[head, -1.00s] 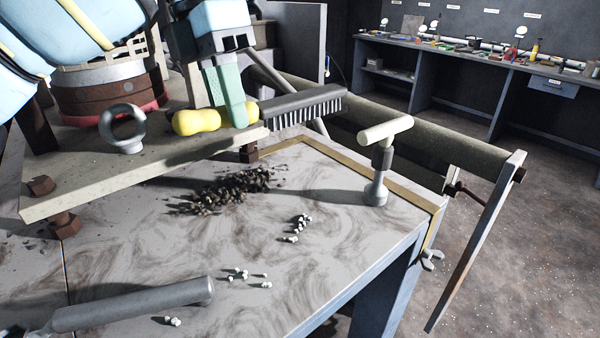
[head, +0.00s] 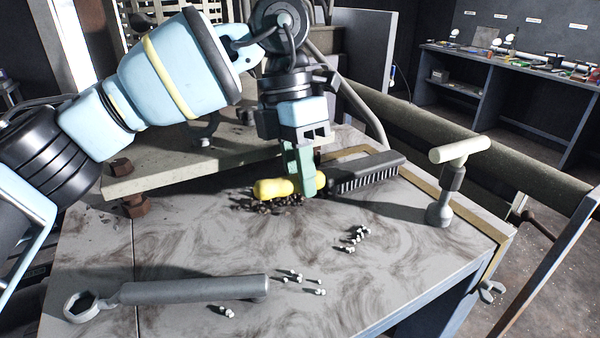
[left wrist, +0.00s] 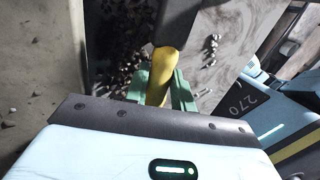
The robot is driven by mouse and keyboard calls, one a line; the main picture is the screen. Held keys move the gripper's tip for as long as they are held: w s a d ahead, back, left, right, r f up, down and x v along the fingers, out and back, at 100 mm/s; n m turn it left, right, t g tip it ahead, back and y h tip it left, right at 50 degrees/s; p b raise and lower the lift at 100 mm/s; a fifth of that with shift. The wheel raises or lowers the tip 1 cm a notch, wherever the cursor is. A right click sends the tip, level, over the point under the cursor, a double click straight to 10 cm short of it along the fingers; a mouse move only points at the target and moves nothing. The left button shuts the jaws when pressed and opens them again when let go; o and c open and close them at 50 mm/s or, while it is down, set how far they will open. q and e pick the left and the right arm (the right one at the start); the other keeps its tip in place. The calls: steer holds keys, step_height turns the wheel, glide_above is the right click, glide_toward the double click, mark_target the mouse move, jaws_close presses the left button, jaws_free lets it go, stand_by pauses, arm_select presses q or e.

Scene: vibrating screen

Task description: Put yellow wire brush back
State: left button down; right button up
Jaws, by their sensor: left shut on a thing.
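The wire brush has a yellow handle (head: 272,188) and a dark grey head with bristles (head: 368,172). My left gripper (head: 304,188) is shut around the handle near the head. The brush lies roughly level, just over or on the marbled screen surface (head: 200,240); I cannot tell if it touches. In the left wrist view the yellow handle (left wrist: 162,68) sits between the green fingers (left wrist: 162,90). My right gripper is not in view.
A T-handled clamp (head: 450,180) stands upright at the right. A large grey wrench (head: 190,289) lies at the front left. Small white pebbles (head: 292,276) are scattered near the middle. A raised plate (head: 150,178) borders the left back. A workbench (head: 510,75) with tools stands at the back right.

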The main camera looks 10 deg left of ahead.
arm_select(q)
steer(key=shift+f, duration=0.15)
steer(key=c, duration=1.2)
jaws_free()
steer(key=shift+f, duration=0.1)
steer(key=shift+o, duration=0.2)
steer(key=v, duration=1.2)
steer(key=shift+p, duration=0.3)
